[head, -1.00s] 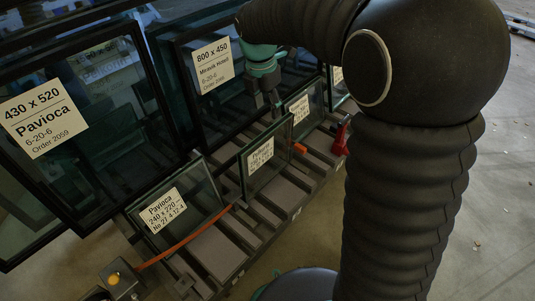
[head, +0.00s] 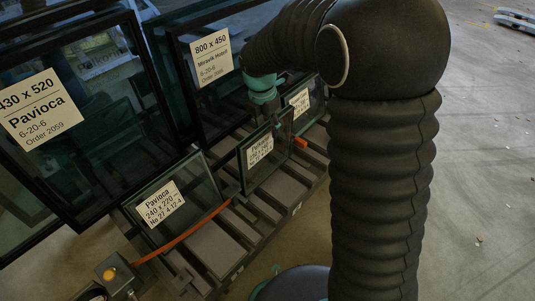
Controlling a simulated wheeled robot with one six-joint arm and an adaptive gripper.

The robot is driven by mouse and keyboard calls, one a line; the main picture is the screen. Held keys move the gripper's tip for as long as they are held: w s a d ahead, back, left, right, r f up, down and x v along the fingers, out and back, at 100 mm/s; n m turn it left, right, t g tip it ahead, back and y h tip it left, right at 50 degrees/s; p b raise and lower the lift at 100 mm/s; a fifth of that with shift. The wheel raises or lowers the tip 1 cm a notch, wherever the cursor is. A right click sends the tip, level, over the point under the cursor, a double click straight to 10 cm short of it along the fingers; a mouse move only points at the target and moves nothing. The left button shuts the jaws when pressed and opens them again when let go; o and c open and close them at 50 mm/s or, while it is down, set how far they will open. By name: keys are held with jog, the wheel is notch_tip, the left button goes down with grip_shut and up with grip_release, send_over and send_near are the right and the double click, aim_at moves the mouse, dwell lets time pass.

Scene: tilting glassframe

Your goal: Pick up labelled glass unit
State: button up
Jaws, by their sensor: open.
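Small labelled glass units stand tilted in a slotted rack. The front one (head: 196,193) has a white label reading Pavioca 240 x 220. The middle unit (head: 284,141) has a label too small to read fully. A third labelled unit (head: 316,98) stands behind it. Larger framed units lean at the left: one labelled 430 x 520 Pavioca (head: 95,150) and one labelled 800 x 450 Miravik Hotell (head: 205,100). My gripper (head: 275,122) points down at the middle unit's top edge. Its fingers are small and dark, and I cannot tell whether they touch or straddle the glass.
The rack (head: 215,250) has dark slats with gaps between them. An orange strap (head: 185,240) runs along the front unit's lower edge. A box with a yellow button (head: 112,274) stands at the lower left. Bare floor (head: 485,170) lies open at the right.

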aim_at(268, 133)
notch_tip(268, 133, down, 3)
jog(key=shift+w+d+f, duration=0.1)
grip_shut()
jog(key=shift+r, duration=0.3)
jog(key=shift+r+p, duration=0.35)
jog(key=shift+r, duration=1.7)
jog(key=s+d+r+p, duration=0.1)
jog(key=s+d+r, duration=0.5)
jog(key=d, duration=0.3)
jog(key=shift+s+r, duration=0.3)
jog(key=shift+s, duration=0.45)
